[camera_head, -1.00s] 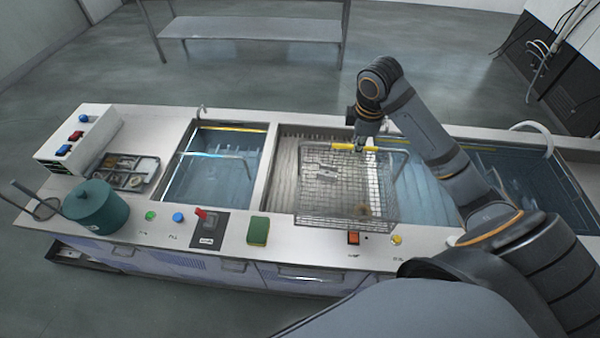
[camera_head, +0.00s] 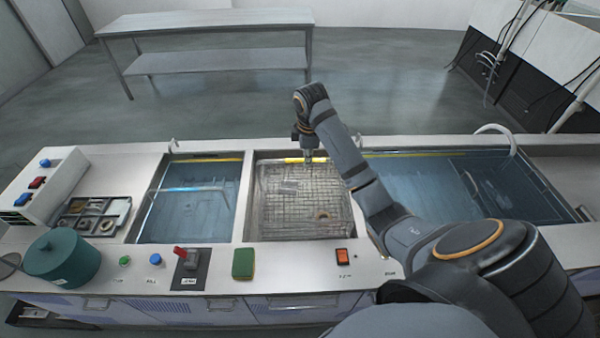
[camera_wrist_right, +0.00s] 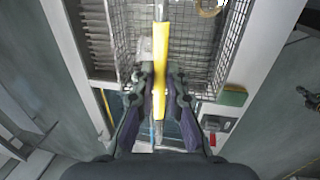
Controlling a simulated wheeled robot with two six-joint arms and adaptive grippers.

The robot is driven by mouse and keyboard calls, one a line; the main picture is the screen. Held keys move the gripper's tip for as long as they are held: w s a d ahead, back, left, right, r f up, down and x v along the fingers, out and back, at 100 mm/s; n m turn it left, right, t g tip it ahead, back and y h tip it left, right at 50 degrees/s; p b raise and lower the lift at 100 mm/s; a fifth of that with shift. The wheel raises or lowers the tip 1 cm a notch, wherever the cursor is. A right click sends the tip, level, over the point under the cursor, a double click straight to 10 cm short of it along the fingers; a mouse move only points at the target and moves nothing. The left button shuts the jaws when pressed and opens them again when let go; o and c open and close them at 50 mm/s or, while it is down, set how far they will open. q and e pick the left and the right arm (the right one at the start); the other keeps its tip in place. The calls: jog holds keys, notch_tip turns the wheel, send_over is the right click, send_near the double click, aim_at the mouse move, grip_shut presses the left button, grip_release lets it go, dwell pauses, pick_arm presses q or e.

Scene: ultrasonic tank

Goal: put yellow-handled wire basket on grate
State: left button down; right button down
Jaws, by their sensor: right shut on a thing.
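The wire basket (camera_head: 335,212) is in the middle bay in the head view, with small parts inside. Its yellow handle (camera_head: 291,160) is at the back edge. My right gripper (camera_head: 308,158) is at this handle. In the right wrist view, the gripper (camera_wrist_right: 160,84) is shut on the yellow handle (camera_wrist_right: 160,55), one finger on each side. The slatted grate (camera_wrist_right: 95,38) shows beside the basket's mesh (camera_wrist_right: 215,45); the basket covers most of it. I cannot tell whether the basket touches the grate or hangs just above it. My left gripper is not in view.
A water-filled tank (camera_head: 190,215) lies left of the middle bay, and a larger one (camera_head: 450,190) lies right. A green sponge (camera_head: 243,264), a red-handled switch (camera_head: 181,253) and an orange switch (camera_head: 342,257) sit on the front ledge. A teal pot (camera_head: 62,258) stands at left.

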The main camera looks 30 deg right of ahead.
jog(key=w+f+p, duration=0.1)
jog(key=w+f, duration=0.2)
jog(key=f, duration=0.1)
jog(key=shift+w+d+f+p, duration=0.1)
jog(key=shift+w+f+p, duration=0.2)
jog(key=shift+w+p, duration=0.1)
notch_tip(320, 180, down, 3)
jog(key=shift+w+f+p, duration=0.15)
jog(key=shift+f+p, duration=0.05)
jog(key=shift+p, duration=0.9)
jog(key=c, duration=1.8)
grip_release()
jog(key=shift+f, duration=0.1)
jog(key=o, duration=0.4)
